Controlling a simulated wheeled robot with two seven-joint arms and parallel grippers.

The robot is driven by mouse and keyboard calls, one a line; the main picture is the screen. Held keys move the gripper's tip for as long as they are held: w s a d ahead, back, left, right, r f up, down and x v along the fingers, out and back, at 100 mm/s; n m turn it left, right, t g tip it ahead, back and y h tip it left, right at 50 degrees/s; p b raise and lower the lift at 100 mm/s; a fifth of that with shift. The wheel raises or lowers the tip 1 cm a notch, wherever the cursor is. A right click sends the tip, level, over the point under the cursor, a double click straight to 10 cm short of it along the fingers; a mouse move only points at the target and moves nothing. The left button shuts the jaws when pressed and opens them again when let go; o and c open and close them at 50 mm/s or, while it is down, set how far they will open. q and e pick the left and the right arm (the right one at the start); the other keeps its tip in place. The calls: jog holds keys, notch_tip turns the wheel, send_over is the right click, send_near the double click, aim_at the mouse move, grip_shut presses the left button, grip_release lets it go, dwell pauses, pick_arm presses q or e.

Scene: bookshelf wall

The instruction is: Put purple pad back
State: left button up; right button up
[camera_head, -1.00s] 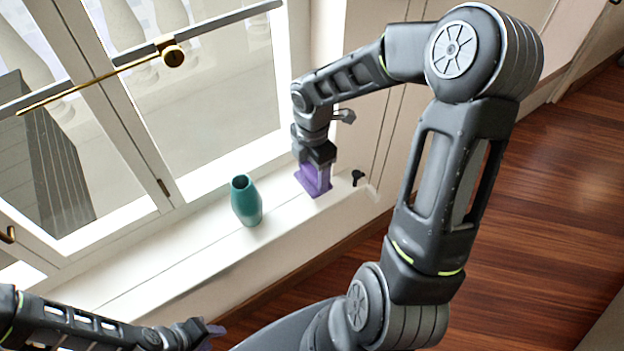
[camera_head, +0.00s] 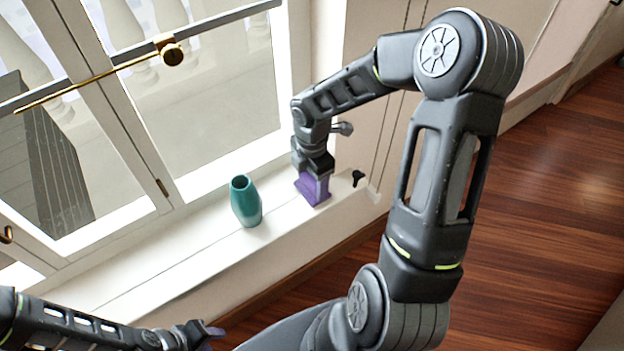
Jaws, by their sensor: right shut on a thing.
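The purple pad (camera_head: 313,191) is a small block at the right part of the white window sill (camera_head: 180,262). My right gripper (camera_head: 314,178) points down from above and is shut on the pad. The pad's lower edge is at the sill surface; I cannot tell whether it rests on it or hovers just above. The gripper hides the pad's top. My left gripper (camera_head: 208,336) is low in the picture, in front of the sill, with its fingers apart and nothing seen between them.
A teal vase (camera_head: 246,202) stands on the sill to the left of the pad. A small black object (camera_head: 358,178) is right of the pad. The window with a brass bar (camera_head: 95,82) is behind. Bare sill lies left of the vase. Wooden floor (camera_head: 545,200) is at right.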

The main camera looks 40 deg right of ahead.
aim_at(312, 180)
jog(key=o, duration=1.3)
jog(key=shift+f, duration=0.15)
jog(key=shift+r, duration=0.25)
notch_tip(312, 180, up, 12)
jog(key=p, duration=0.2)
